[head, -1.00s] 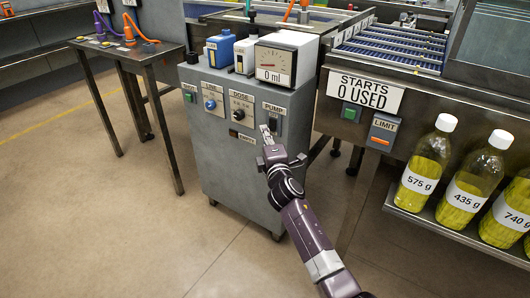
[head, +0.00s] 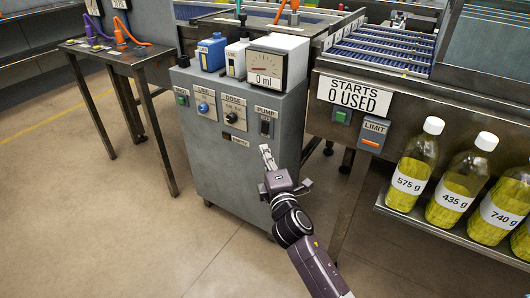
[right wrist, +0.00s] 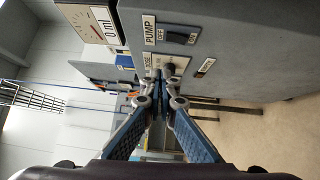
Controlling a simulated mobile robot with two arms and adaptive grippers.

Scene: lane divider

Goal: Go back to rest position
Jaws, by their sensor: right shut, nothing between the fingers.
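My right gripper (head: 268,158) is shut and empty, in front of the grey dosing cabinet (head: 225,165), below the PUMP switch (head: 266,127) and apart from it. In the right wrist view my shut fingers (right wrist: 159,99) point toward the cabinet, and the black PUMP switch (right wrist: 182,38) shows with its OFF label. The gauge (head: 266,67) on top reads 0 ml. My left gripper is not in view.
A bench with STARTS 0 USED sign (head: 354,95), green button (head: 341,116) and orange LIMIT button (head: 371,142) stands at right. Bottles of yellow liquid (head: 409,172) stand on a shelf (head: 450,232). A side table (head: 130,54) is at left. The floor (head: 100,220) at front left is clear.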

